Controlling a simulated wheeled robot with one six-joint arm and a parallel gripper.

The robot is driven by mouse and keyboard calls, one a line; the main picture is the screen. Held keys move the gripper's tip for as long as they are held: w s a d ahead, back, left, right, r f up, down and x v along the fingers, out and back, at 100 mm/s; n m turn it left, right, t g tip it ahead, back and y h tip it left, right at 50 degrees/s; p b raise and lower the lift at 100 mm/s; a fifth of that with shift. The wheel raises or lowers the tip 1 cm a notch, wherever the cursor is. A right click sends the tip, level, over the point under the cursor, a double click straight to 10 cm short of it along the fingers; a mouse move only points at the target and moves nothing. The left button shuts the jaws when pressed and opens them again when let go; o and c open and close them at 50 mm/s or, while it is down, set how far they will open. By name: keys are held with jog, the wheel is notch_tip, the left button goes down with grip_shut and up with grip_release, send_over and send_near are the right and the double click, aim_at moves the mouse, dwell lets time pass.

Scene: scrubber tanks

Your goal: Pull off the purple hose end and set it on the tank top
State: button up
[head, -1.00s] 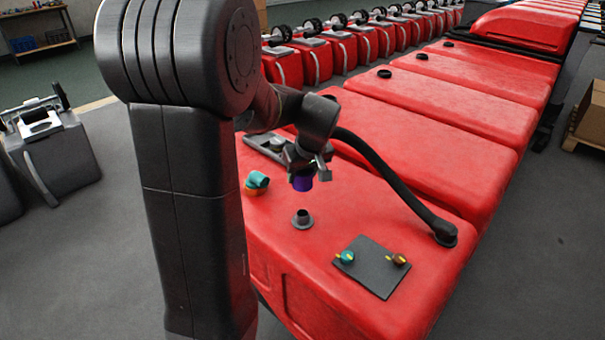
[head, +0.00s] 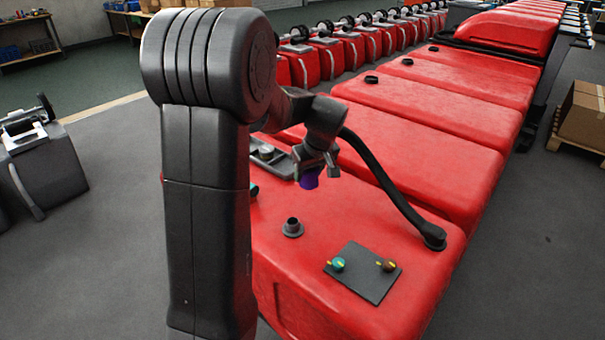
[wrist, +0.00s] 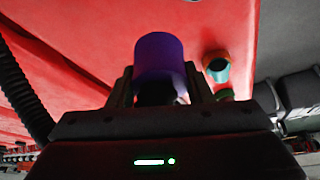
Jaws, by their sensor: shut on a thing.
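The purple hose end (head: 310,179) is held in my gripper (head: 318,166), above the red tank top (head: 365,215). It also shows between the two fingers in the wrist view (wrist: 160,58). The black hose (head: 385,180) arches behind my gripper and ends at a black fitting on the tank's right side. A short black spout (head: 292,227) with a flange stands open on the tank top, below and left of the purple end, apart from it. My gripper hides where the purple end meets the hose.
A dark panel (head: 362,272) with a teal knob and a brown knob lies on the tank's front. A teal and orange fitting (wrist: 216,66) is on the tank, mostly hidden by my arm in the head view. The red surface between spout and panel is bare.

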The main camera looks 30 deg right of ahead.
jog(key=w+d+p, duration=0.2)
jog(key=d+p, duration=0.2)
jog(key=d, duration=1)
jog(key=shift+w+d+p, duration=0.3)
jog(key=shift+w+d, duration=0.05)
dwell(0.3)
jog(key=shift+f, duration=0.1)
dwell(0.5)
jog(key=shift+f+b, duration=4.6)
jog(key=shift+f, duration=2.1)
jog(key=o, duration=1.6)
jog(key=shift+r, duration=0.1)
